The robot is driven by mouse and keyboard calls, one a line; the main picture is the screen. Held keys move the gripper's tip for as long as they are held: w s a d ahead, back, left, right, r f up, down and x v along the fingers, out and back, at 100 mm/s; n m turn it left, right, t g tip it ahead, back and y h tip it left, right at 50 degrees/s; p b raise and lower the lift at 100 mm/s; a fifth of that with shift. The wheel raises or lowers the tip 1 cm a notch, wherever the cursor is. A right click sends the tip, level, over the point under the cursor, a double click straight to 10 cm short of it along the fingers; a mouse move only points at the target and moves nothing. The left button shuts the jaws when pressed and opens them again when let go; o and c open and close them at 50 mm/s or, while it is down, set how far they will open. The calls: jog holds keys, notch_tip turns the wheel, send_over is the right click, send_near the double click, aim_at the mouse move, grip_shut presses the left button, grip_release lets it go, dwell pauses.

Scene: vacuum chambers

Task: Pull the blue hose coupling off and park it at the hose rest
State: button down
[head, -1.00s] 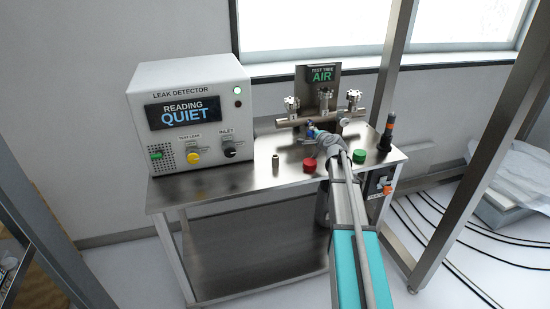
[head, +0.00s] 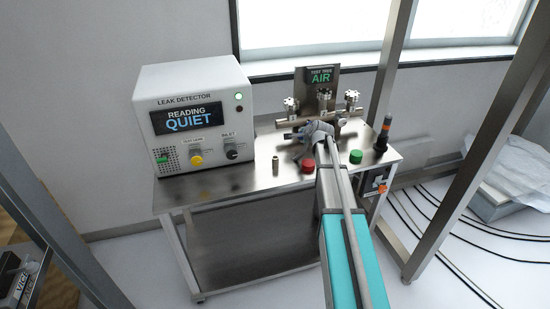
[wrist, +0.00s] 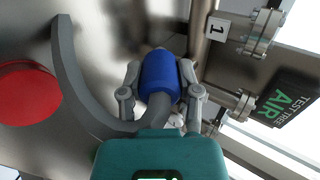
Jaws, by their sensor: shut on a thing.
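My gripper (wrist: 160,88) is shut on the blue hose coupling (wrist: 160,72), with one finger on each side of it in the wrist view. A dark grey hose (wrist: 68,70) curves away to the left from beneath the coupling. In the head view my gripper (head: 296,135) is just left of the lower middle of the test tree (head: 323,99), above the bench. The coupling is only a small dark spot there, mostly hidden by my gripper. I cannot tell whether the coupling touches the tree's port. I cannot pick out the hose rest.
The steel bench (head: 235,195) carries the leak detector (head: 190,115) at left, reading QUIET. A dark post with an orange band (head: 385,130) stands at right.

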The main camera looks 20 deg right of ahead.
jog(key=shift+s+a+r+g+p, duration=1)
jog(key=shift+a+r+g+p, duration=0.3)
jog(key=shift+a+g+p, duration=1.6)
jog(key=shift+s+a+r+g+p, duration=1.15)
jog(key=shift+a+g+p, duration=1.35)
jog(key=shift+a+p, duration=0.8)
jog(key=shift+f+b, duration=2.35)
jog(key=shift+b, duration=0.25)
jog(key=shift+f+b, duration=1.45)
jog(key=shift+c, duration=1.1)
grip_release()
